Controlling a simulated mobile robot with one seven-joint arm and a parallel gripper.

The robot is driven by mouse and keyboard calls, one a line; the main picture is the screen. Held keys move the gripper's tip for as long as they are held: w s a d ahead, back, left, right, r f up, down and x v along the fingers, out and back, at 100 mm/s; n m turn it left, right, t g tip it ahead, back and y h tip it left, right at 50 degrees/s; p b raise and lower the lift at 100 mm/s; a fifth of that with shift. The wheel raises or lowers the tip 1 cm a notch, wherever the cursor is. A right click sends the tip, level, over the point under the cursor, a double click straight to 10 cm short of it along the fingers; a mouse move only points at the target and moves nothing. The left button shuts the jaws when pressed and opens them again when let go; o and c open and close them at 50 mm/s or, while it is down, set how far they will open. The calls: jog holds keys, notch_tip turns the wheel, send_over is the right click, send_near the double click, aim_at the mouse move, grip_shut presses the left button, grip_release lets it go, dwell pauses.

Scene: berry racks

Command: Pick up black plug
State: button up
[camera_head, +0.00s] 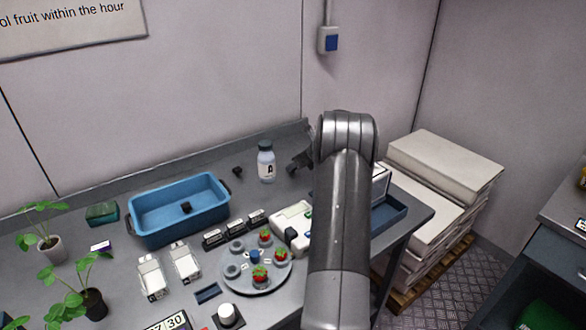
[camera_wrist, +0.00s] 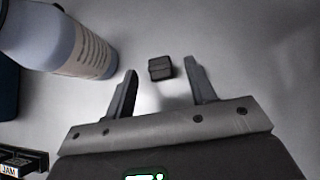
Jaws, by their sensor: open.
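In the wrist view a small black block, which looks like the black plug (camera_wrist: 160,68), lies on the grey table just beyond and between the two fingertips of my gripper (camera_wrist: 160,78). The fingers are apart and do not touch it. In the head view my gripper (camera_head: 298,163) is low over the back of the table, right of a white bottle (camera_head: 266,164); the plug cannot be told apart from the dark fingers there. The bottle also shows close by at the upper left in the wrist view (camera_wrist: 62,38).
Another small black item (camera_head: 237,172) lies left of the bottle. A blue bin (camera_head: 150,236) holds a dark block (camera_head: 186,208). A round grey plate (camera_head: 276,280) with strawberries, black labelled blocks (camera_head: 235,229) and a white device (camera_head: 292,218) stand nearer. Table right of the plug looks clear.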

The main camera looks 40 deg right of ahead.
jog(key=x, duration=0.3)
jog(key=shift+r, duration=0.1)
jog(key=c, duration=1)
